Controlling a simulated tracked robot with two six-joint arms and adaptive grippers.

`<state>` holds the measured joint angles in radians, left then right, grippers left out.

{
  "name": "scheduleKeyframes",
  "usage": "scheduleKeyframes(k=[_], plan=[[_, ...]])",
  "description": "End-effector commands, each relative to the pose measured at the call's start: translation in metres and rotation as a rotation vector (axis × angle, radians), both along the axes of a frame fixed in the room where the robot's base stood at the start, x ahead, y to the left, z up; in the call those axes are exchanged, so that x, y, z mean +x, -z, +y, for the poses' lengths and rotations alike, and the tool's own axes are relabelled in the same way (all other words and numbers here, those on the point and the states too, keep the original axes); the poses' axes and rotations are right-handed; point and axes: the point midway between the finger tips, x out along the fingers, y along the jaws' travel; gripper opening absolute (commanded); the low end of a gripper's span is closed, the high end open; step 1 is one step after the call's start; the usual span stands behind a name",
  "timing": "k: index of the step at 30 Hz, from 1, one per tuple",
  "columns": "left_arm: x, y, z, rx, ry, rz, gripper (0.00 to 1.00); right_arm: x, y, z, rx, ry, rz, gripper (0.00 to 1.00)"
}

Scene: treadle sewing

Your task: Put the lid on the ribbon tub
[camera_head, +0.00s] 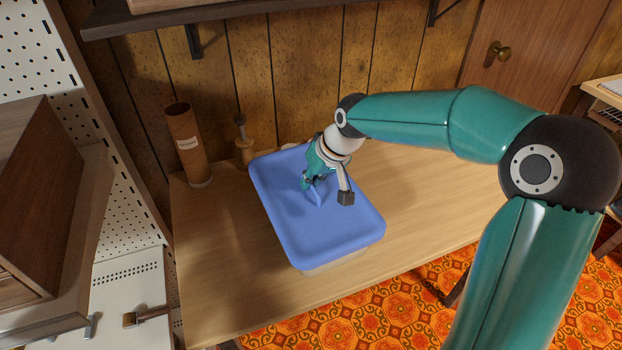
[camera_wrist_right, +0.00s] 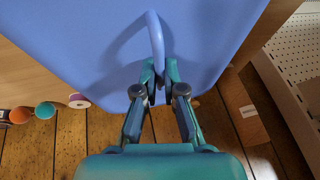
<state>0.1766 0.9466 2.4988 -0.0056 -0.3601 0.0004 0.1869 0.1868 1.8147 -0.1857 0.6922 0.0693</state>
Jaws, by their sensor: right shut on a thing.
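The blue lid (camera_head: 285,205) is a flat rounded rectangle with a raised loop handle. It lies over the ribbon tub (camera_head: 345,261), of which only a pale strip shows below the lid's near edge. I cannot tell whether the lid is fully seated or slightly above the rim. My right gripper (camera_head: 320,190) reaches down over the lid and is shut on its handle. In the right wrist view the fingers (camera_wrist_right: 160,78) close on one end of the blue handle (camera_wrist_right: 155,40), with the lid (camera_wrist_right: 85,40) behind. My left gripper is not in view.
A cardboard tube (camera_head: 187,148) and a wooden item (camera_head: 243,150) stand at the table's back left. Colored spools (camera_wrist_right: 45,110) show past the lid in the right wrist view. The wooden table (camera_head: 430,205) is clear to the right. A shelf (camera_head: 190,14) overhangs the back.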

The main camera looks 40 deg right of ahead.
Motion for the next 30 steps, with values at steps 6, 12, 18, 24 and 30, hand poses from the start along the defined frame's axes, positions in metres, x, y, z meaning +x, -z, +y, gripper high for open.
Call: scheduleKeyframes(k=[6,12,18,24,30], plan=[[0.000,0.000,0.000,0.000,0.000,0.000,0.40,0.000,-0.001,0.000,0.000,0.000,-0.001,0.10],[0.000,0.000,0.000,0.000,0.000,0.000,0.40,0.000,-0.001,0.000,0.000,0.000,-0.001,0.38],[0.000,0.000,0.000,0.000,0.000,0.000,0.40,0.000,0.000,0.000,0.000,0.000,0.000,0.38],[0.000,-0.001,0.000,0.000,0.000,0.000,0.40,-0.002,-0.008,0.000,0.000,-0.001,-0.002,0.38],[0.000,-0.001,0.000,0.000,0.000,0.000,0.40,-0.014,-0.036,-0.004,-0.001,0.000,-0.006,0.38]])
